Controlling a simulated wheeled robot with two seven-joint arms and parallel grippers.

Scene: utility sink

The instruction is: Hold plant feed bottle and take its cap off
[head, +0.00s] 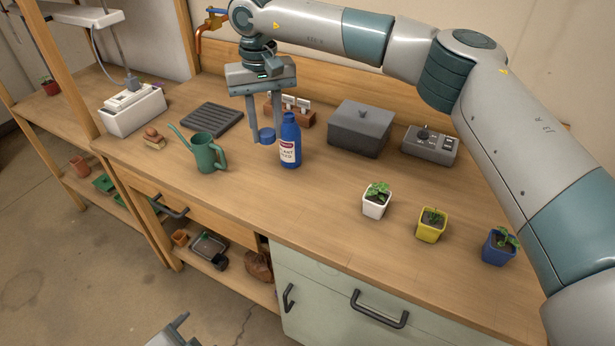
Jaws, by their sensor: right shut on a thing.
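The plant feed bottle (290,150) is blue with a white and red label. It stands upright on the wooden bench, with its narrow neck at the top. My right gripper (265,137) points down just left of the bottle. It is shut on a blue cap (267,136), which is apart from the bottle's neck. A grey part of my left gripper (172,331) shows at the bottom edge, low in front of the bench and far from the bottle. Most of it is cut off, so its jaws cannot be judged.
A green watering can (207,153) stands left of the bottle, with a dark ribbed tray (212,118) behind it. A grey lidded box (360,129) and a grey control box (430,145) are to the right. Potted seedlings (376,201) line the front right. The bench front-centre is clear.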

